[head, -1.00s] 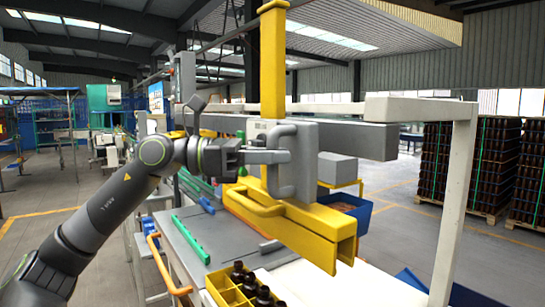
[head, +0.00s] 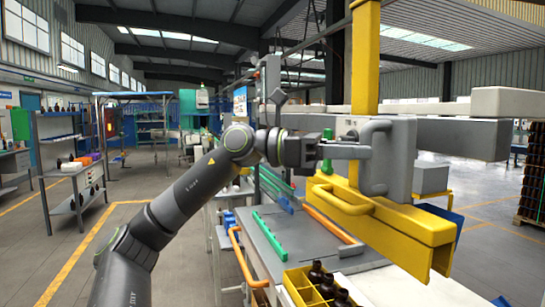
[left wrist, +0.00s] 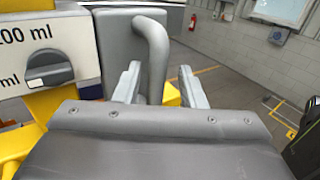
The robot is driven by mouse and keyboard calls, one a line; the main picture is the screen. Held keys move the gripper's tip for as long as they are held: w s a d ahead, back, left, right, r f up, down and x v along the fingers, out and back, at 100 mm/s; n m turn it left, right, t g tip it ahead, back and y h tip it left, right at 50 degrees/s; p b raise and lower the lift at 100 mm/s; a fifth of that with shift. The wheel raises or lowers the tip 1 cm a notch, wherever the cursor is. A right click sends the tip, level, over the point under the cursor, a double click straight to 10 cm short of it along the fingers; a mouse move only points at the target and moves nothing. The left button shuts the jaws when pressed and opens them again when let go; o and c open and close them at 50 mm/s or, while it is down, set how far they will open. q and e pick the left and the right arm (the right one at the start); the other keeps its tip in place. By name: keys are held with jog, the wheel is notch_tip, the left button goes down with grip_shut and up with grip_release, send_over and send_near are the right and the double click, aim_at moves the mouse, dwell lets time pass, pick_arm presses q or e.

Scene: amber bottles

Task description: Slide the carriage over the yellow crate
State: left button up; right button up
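The carriage (head: 404,155) is a grey block on a grey rail, with a yellow upright and a yellow beam (head: 385,225) below it. Its grey bar handle (head: 369,178) faces my left arm. My left gripper (head: 345,151) is at this handle. In the left wrist view the handle (left wrist: 156,55) stands between the two spread fingers (left wrist: 160,84), with a gap visible on each side. The yellow crate (head: 291,291), holding dark amber bottles (head: 318,272), sits at the bottom edge, partly cut off, lower and left of the carriage's yellow beam. My right gripper is out of view.
A grey worktop (head: 285,240) with a green strip (head: 268,233) lies behind the crate. A grey block (head: 431,178) sits right of the carriage. A white panel (left wrist: 35,45) marked "200 ml" with a knob is beside the handle. A shelf cart (head: 75,185) stands on open floor at left.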

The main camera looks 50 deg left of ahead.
pick_arm(q)
jog(key=b+v, duration=1)
jog(key=v, duration=0.5)
jog(key=shift+s, duration=0.1)
